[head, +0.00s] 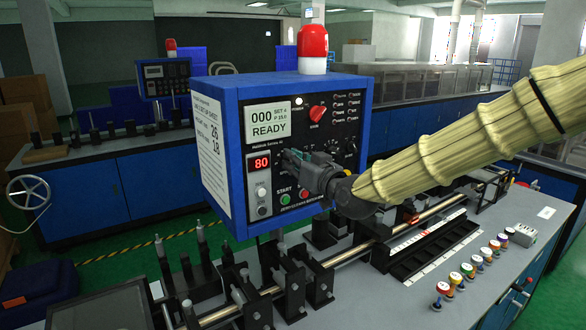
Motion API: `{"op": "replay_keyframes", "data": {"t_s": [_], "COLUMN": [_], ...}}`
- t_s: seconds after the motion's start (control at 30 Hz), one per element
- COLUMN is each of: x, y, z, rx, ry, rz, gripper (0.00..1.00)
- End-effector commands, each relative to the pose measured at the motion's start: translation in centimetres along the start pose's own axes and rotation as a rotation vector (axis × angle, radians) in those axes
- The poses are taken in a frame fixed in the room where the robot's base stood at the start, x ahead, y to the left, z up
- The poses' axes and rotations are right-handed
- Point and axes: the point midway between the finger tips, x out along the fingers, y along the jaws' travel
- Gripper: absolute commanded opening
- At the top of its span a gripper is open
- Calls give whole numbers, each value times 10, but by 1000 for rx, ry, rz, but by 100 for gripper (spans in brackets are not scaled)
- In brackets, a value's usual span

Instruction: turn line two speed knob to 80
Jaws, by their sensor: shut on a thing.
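The blue control box (216,88) stands at the middle of the head view, with its dark front panel facing right. A small red display (261,163) on the panel reads 80. A pale screen (268,123) above it reads 000 and READY. My gripper (296,160) reaches in from the right and is shut at the panel face, just right of the red display. The speed knob between its fingers is hidden by the gripper.
A green START button (285,199) and a red button (305,193) sit below my gripper. A red lamp (313,42) tops the box. A setup sheet (212,150) covers its left side. Rods and clamps (290,285) crowd the bench below; several colored-top pieces (468,270) stand right.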

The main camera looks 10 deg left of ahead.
Motion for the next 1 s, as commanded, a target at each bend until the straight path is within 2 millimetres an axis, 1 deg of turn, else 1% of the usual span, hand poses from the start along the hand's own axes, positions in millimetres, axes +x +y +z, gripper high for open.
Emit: {"op": "replay_keyframes", "data": {"t_s": [0.1,0.3,0.8,0.83,0.9,0.93,1.0], "x": [0,0,0,0,0,0,0], "y": [2,3,3,3,3,3,2], "z": [2,1,0,0,0,0,0], "rx": [60,123,143,143,143,143,143], "ry": [2,0,0,0,0,0,0], "rz": [1,2,2,2,1,1,1], "gripper": [0,0,0,16,28,32,32]}}
